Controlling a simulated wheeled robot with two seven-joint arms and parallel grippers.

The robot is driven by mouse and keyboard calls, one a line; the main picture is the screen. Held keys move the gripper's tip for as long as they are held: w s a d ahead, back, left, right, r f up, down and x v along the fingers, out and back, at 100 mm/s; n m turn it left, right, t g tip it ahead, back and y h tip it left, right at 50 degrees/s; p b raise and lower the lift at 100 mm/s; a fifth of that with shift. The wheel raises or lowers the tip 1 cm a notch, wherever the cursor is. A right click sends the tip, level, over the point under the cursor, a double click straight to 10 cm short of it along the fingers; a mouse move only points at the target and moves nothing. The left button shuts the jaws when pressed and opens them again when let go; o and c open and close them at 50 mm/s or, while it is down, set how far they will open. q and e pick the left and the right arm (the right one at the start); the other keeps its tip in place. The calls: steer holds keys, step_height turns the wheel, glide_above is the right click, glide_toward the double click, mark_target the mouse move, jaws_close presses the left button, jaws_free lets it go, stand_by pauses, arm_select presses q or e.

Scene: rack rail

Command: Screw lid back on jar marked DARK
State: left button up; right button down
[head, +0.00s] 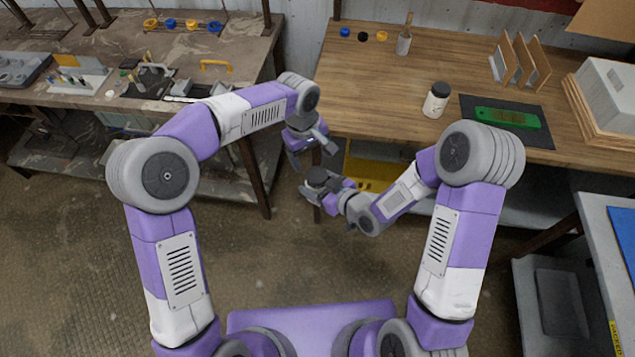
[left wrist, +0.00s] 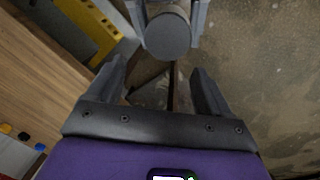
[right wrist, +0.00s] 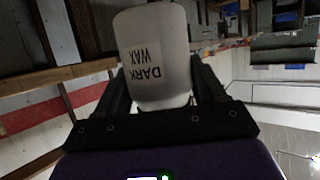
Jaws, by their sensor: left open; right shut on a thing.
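A white jar (right wrist: 156,60) labelled "DARK WAX" sits between the fingers of my right gripper (right wrist: 158,82); the label is upside down in the right wrist view. In the head view, my right gripper (head: 322,187) is shut on this jar in front of the wooden bench. A dark round lid (head: 317,174) shows on top of it, and also in the left wrist view (left wrist: 167,35). Whether it is screwed tight cannot be told. My left gripper (head: 312,154) is open and empty just above the lid, its fingers (left wrist: 158,72) apart and not touching it.
A second white jar with a black lid (head: 436,100) stands on the wooden bench (head: 390,80). Behind it are a brush pot (head: 404,42) and small blue, black and yellow caps (head: 363,36). A green item (head: 507,118) lies at right. A yellow crate (head: 370,172) is under the bench.

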mark_target(317, 174)
arm_select(q)
steer(key=shift+n+y, duration=0.7)
steer(key=s+r, duration=0.1)
steer(key=r, duration=0.1)
steer(key=s+d+r, duration=0.1)
steer(key=r, duration=0.1)
steer(key=shift+s+d, duration=0.15)
steer(key=shift+s, duration=0.05)
steer(key=shift+f, duration=4.05)
steer(key=c, duration=1.1)
steer(key=shift+o, duration=0.2)
steer(key=m, duration=0.7)
